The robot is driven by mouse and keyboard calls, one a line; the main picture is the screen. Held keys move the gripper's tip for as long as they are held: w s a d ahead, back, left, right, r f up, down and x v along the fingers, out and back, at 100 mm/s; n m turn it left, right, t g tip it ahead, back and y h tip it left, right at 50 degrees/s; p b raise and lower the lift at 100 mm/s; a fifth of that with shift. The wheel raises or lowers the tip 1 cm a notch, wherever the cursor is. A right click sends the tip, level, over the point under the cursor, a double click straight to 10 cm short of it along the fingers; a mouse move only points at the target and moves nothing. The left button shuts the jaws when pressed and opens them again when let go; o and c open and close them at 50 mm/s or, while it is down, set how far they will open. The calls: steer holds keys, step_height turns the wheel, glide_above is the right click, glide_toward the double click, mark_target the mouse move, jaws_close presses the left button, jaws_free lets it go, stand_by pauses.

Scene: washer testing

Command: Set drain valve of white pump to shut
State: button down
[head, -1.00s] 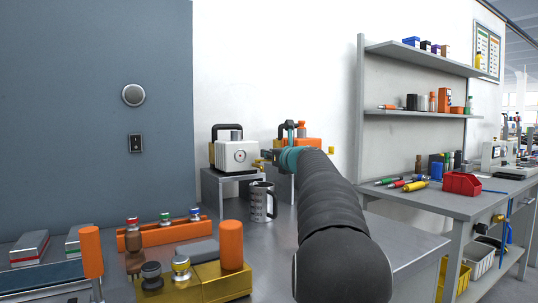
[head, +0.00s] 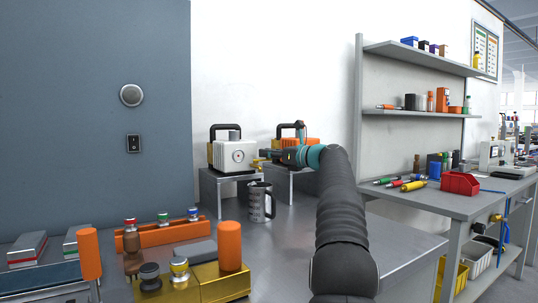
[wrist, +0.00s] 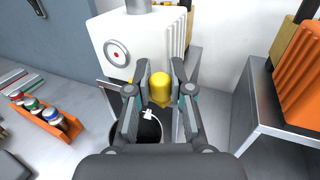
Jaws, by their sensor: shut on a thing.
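The white pump (head: 229,155) stands on a small metal stand at the back of the bench, with a black handle on top and a round red-centred dial on its front. In the wrist view its white body (wrist: 122,40) is just beyond my fingers. Its yellow drain valve handle (wrist: 160,88) sits between my fingertips. My gripper (wrist: 161,78) is shut on this handle. In the head view my gripper (head: 268,155) reaches in from the right, beside the pump's lower right side. The fingers hide part of the valve, and I cannot tell its exact angle.
A metal mug (head: 256,203) stands below the valve. An orange pump (head: 297,141) stands on another stand to the right, close to my wrist. An orange rack with several capped bottles (head: 162,233) and a gold fixture (head: 205,284) lie at the front left.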

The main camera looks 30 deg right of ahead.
stand_by(0.3)
steer(key=c, duration=1)
jaws_free()
steer(key=shift+s, duration=0.1)
steer(key=v, duration=1.1)
steer(key=shift+s+d, duration=0.1)
steer(key=shift+s, duration=0.3)
